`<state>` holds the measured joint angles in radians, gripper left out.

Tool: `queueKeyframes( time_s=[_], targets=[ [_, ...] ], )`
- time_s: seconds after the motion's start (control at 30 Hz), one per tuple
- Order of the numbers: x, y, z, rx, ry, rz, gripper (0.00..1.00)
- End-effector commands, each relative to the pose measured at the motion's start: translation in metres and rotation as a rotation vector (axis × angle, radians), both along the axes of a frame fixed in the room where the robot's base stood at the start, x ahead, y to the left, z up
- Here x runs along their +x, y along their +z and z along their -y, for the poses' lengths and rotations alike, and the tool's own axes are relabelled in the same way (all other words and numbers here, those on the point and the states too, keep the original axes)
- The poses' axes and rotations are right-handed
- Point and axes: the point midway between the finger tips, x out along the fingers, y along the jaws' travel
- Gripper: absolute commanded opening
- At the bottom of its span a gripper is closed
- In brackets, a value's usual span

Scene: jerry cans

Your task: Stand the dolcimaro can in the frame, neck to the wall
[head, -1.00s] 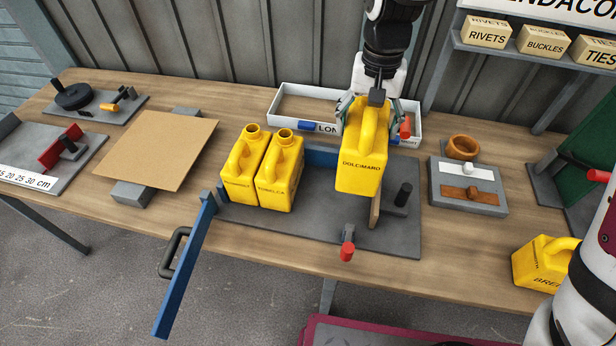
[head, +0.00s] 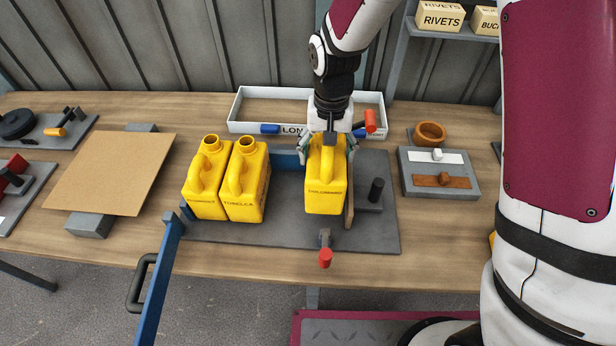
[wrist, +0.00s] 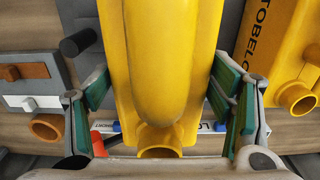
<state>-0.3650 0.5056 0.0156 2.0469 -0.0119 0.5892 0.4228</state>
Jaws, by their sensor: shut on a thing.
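The yellow dolcimaro can (head: 326,190) is upright in my gripper (head: 329,150), over the grey base of the frame (head: 290,228). It is left of an upright wooden plate (head: 350,195); I cannot tell whether its bottom touches the base. In the wrist view my gripper (wrist: 165,120) has its green-padded fingers on both sides of the can (wrist: 160,60). The can's neck (wrist: 160,150) points the same way as the neighbour's, towards the wall. Two yellow cans stand at left in the frame: the tobelca can (head: 246,185) and another (head: 207,180). A gap separates them from the dolcimaro can.
A blue bar (head: 165,265) is swung out at front left. A red-tipped lever (head: 325,257) is at the front and a black knob (head: 377,189) at right. Behind is a white tray (head: 300,92). A latch board (head: 440,192) and brown ring (head: 430,132) are at right.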

Motion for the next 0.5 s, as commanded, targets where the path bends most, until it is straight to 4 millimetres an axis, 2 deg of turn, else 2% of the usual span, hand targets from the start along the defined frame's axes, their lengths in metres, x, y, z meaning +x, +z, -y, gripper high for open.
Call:
queueKeyframes(
  time_s=[0.1,0.27,0.5],
  targets=[
    [-0.001,-0.016,0.0,-0.001,0.0,-0.002,0.28],
    [-0.001,-0.03,0.0,-0.001,0.0,-0.002,0.28],
    [-0.001,-0.061,0.001,-0.001,0.0,-0.002,0.28]
  ],
)
